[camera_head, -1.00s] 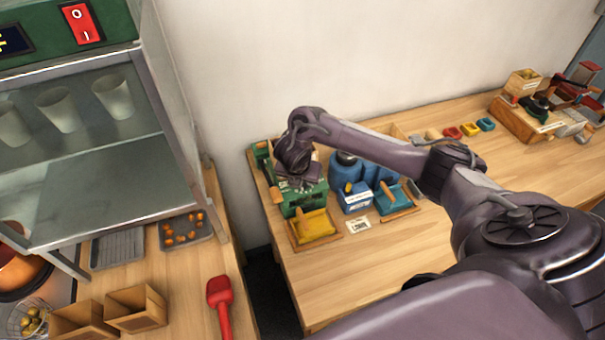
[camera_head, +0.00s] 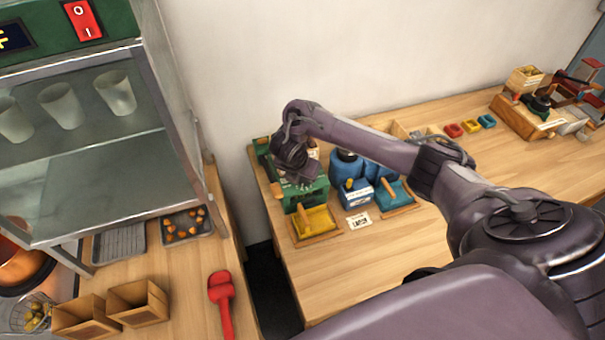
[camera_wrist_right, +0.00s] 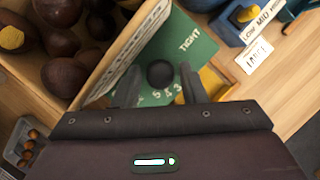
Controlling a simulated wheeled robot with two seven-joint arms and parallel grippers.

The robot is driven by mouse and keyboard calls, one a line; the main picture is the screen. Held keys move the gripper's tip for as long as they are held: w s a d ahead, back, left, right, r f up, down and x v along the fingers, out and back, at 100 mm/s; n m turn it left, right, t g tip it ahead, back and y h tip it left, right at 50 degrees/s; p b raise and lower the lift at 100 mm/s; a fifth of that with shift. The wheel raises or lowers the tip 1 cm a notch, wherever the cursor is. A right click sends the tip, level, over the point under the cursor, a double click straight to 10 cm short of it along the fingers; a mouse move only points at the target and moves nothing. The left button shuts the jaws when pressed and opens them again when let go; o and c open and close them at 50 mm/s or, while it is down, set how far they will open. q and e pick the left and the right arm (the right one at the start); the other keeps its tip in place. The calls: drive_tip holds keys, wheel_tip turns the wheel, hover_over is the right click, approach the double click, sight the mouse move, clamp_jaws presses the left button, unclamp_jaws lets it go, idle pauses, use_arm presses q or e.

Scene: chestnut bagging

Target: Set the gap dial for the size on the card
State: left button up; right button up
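The gap dial is a round black knob (camera_wrist_right: 160,73) on a green panel marked TIGHT, with numbers printed along its lower side. My right gripper (camera_wrist_right: 158,90) is open, its two fingers on either side of the knob, with visible gaps to it; I cannot tell whether either touches. In the head view my right gripper (camera_head: 303,180) hangs over the green machine (camera_head: 312,192) and hides the dial. The size card (camera_wrist_right: 258,56) reads LARGE and lies flat; it also shows in the head view (camera_head: 359,221). My left gripper is not in view.
A wooden-edged hopper of dark chestnuts (camera_wrist_right: 70,45) is close left of the fingers. A blue box (camera_head: 354,195) labelled LOW MID HIGH, a yellow tray (camera_head: 315,222) and a blue tray (camera_head: 395,193) stand nearby. The table front is clear.

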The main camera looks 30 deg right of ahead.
drive_tip(key=shift+w+a+r+b, duration=0.15)
drive_tip(key=shift+a+r+b, duration=0.2)
drive_tip(key=shift+r, duration=0.3)
drive_tip(key=shift+s+r, duration=0.2)
drive_tip(key=shift+r, duration=0.3)
drive_tip(key=p+v, duration=0.1)
drive_tip(key=v, duration=0.2)
drive_tip(key=shift+s+a+r, duration=0.1)
drive_tip(key=shift+a+r, duration=0.1)
drive_tip(key=shift+r, duration=0.05)
drive_tip(key=shift+b+v, duration=0.45)
drive_tip(key=shift+v, duration=0.4)
drive_tip(key=shift+s+d, duration=0.1)
drive_tip(key=shift+s, duration=0.05)
